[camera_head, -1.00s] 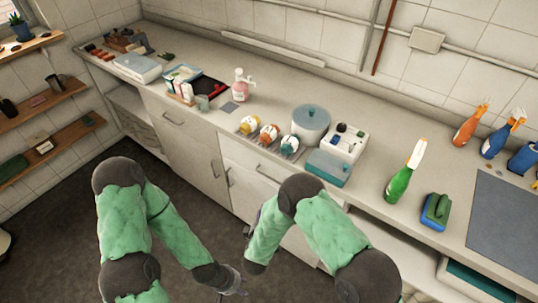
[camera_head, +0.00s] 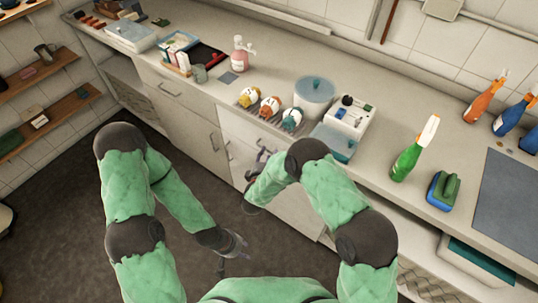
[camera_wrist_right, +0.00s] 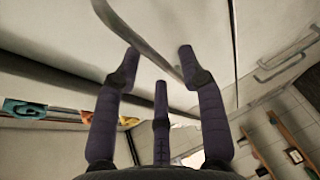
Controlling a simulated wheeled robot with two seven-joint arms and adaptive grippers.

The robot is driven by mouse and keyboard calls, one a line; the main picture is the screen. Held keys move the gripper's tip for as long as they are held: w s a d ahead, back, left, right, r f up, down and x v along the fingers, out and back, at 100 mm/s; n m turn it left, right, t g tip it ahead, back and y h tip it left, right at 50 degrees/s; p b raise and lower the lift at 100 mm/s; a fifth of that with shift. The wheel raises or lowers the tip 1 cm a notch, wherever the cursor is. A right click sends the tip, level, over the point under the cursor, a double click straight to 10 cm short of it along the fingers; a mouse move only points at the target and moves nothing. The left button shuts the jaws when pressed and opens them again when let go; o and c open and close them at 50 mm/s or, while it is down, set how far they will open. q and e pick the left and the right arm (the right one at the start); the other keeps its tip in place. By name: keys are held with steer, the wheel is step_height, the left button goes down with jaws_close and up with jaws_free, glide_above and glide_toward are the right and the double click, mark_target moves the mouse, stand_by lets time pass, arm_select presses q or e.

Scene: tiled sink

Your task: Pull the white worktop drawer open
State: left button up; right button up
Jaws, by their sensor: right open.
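The white worktop drawer (camera_head: 238,124) is in the cabinet front below the counter, under the colored items, partly hidden by my right arm. Its front fills much of the right wrist view (camera_wrist_right: 60,35). A curved metal bar handle (camera_wrist_right: 140,42) crosses that view diagonally. My right gripper (camera_head: 264,152) is at the cabinet front, partly hidden by my forearm. In the right wrist view it (camera_wrist_right: 158,60) is open, its fingers spread around the handle's lower part; whether they touch it I cannot tell. My left gripper (camera_head: 238,246) hangs low over the dark floor, away from the cabinets.
The worktop (camera_head: 215,88) holds a soap bottle (camera_head: 241,55), a lidded pot (camera_head: 314,96), a teal-lidded box (camera_head: 335,142) and a green spray bottle (camera_head: 412,152). Another drawer with a handle (camera_head: 168,90) is to the left. The dark floor (camera_head: 70,215) is open.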

steer(key=shift+w+d, duration=0.15)
steer(key=shift+w, duration=0.4)
arm_select(q)
steer(key=shift+f, duration=0.1)
arm_select(e)
jaws_close()
steer(key=shift+s+f, duration=0.1)
